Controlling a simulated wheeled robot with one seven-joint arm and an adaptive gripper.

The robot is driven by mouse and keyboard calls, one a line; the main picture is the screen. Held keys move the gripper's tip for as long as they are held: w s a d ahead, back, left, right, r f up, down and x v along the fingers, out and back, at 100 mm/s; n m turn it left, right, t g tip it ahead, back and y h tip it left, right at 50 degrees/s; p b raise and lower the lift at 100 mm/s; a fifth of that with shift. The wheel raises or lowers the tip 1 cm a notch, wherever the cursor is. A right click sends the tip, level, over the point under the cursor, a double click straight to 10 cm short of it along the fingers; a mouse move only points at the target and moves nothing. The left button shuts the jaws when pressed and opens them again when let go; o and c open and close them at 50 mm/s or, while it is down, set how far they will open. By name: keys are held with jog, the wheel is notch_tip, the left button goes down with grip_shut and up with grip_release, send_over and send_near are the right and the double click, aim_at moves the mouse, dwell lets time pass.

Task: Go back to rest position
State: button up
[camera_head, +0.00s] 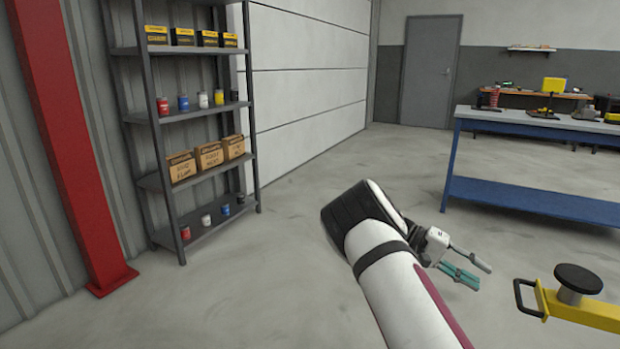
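My gripper (477,270) is at the end of my white and black arm, right of centre in the head view, and points to the right. Part of the gripper's body is hidden behind my arm.
A yellow jack-like tool (590,312) with a black round pad is close at the lower right. A blue workbench (535,200) stands behind it. A grey shelf (165,184) with boxes and cans and a red post (68,140) are left. The middle floor is clear.

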jog(key=s+a+r+n+t+y, duration=0.1)
jog(key=s+a+r+t+y, duration=0.15)
jog(key=s+a+r, duration=0.35)
jog(key=s+a+r+n+t+y, duration=0.1)
jog(key=s+a+r+y, duration=0.3)
jog(key=s, duration=0.5)
jog(key=s+a+r+n+t+y, duration=0.1)
jog(key=s+a+r+y, duration=0.3)
jog(key=s+r, duration=0.25)
jog(key=s+a+n+t, duration=0.1)
jog(key=s+a, duration=0.2)
jog(key=s, duration=0.4)
jog(key=s+a+f+n+t+y, duration=0.1)
jog(key=s+a+t, duration=0.15)
jog(key=s, duration=0.35)
jog(key=s+a+n+t, duration=0.1)
jog(key=s+a+n, duration=0.15)
jog(key=s, duration=0.45)
notch_tip(320, 180, up, 27)
jog(key=t+p, duration=0.3)
jog(key=p, duration=2.2)
jog(key=shift+w+a+m+p, duration=0.15)
jog(key=shift+w+m+p, duration=0.25)
jog(key=shift+m, duration=0.05)
